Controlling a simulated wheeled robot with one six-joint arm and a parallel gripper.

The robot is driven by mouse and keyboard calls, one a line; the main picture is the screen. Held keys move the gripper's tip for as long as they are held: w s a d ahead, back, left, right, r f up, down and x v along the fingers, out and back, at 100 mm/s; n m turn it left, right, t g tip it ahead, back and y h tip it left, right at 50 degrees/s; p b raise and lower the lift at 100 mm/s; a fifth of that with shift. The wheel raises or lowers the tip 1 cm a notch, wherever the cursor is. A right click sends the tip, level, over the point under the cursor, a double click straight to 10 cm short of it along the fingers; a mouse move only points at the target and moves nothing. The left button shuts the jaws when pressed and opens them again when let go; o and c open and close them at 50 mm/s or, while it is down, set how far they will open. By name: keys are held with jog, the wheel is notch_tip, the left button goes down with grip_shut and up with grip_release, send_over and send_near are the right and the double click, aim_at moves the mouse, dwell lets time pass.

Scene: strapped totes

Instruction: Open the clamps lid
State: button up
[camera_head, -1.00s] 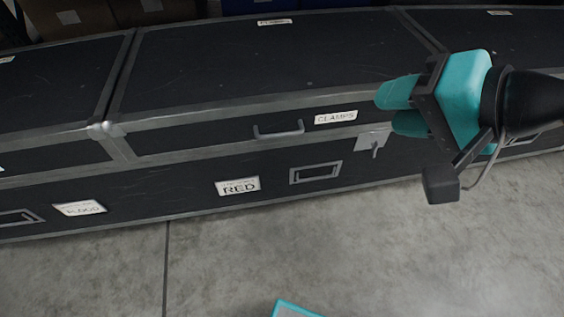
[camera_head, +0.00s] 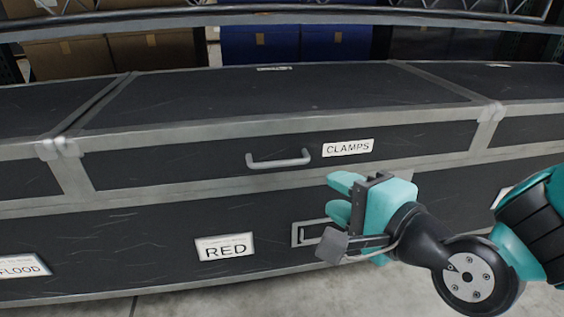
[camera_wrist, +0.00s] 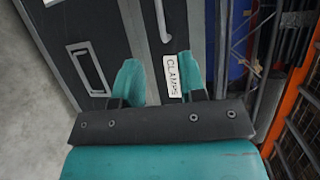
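The clamps lid (camera_head: 250,100) is the black, grey-edged top of the middle case and lies shut. Its front carries a grey handle (camera_head: 280,160) and a white CLAMPS label (camera_head: 348,148). In the wrist view the label (camera_wrist: 171,75) lies beside one finger and the handle (camera_wrist: 163,22) is beyond it. My gripper (camera_head: 338,196) has teal fingers, apart with nothing seen between them. It is in front of the case, below the label.
Below the lid are a RED label (camera_head: 225,247) and a recessed pull, partly covered by my gripper. Similar cases adjoin on both sides. Behind stands a rack with cardboard boxes (camera_head: 155,48) and blue bins (camera_head: 300,43). Grey floor (camera_wrist: 35,70) is clear in front.

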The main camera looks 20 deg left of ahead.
aim_at(285, 164)
jog(key=b+x, duration=0.3)
jog(key=x, duration=1.1)
jog(key=shift+w+a+f, duration=0.15)
jog(key=shift+a+f, duration=0.1)
jog(key=shift+a, duration=0.05)
jog(key=shift+w+a+b, duration=0.2)
jog(key=shift+a+b, duration=0.1)
jog(key=shift+r, duration=0.1)
jog(key=shift+c, duration=0.5)
grip_shut()
